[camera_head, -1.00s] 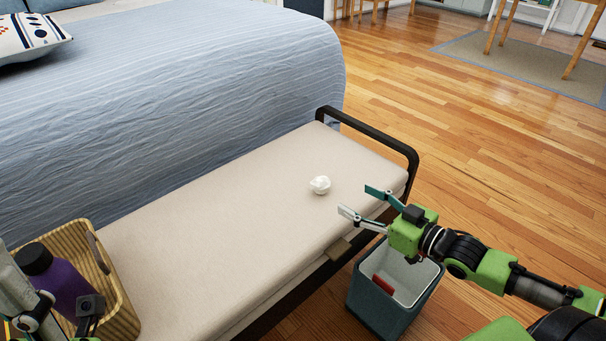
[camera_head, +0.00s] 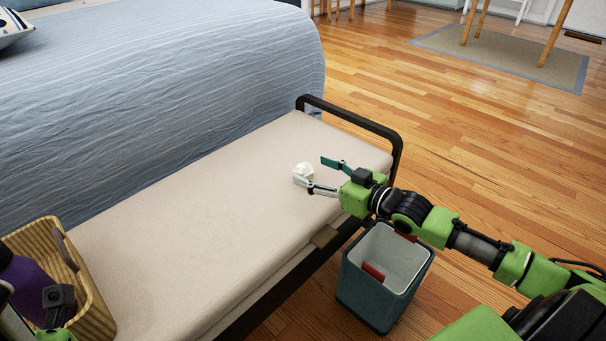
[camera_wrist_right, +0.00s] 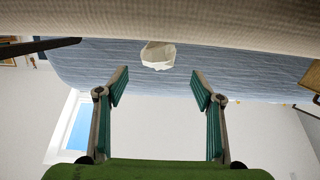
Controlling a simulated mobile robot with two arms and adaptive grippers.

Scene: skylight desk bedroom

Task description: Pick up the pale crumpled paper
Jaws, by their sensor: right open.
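The pale crumpled paper (camera_head: 302,169) lies on the beige bench cushion (camera_head: 215,205), toward its right end. In the right wrist view the paper (camera_wrist_right: 158,55) shows just beyond the fingertips, roughly midway between them. My right gripper (camera_head: 309,170) is open and empty, low over the cushion; in the right wrist view its two fingers (camera_wrist_right: 160,76) are spread wide. In the head view one finger overlaps the paper's lower edge; I cannot tell whether they touch. Part of my left gripper (camera_head: 58,308) shows at the lower left, its fingers not clear.
A dark metal rail (camera_head: 350,119) rises at the bench's end. A blue-grey bin (camera_head: 368,295) with red items stands on the floor below my right arm. A wicker basket (camera_head: 92,305) with a purple bottle (camera_head: 30,285) is at the left. The bed (camera_head: 150,95) lies behind.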

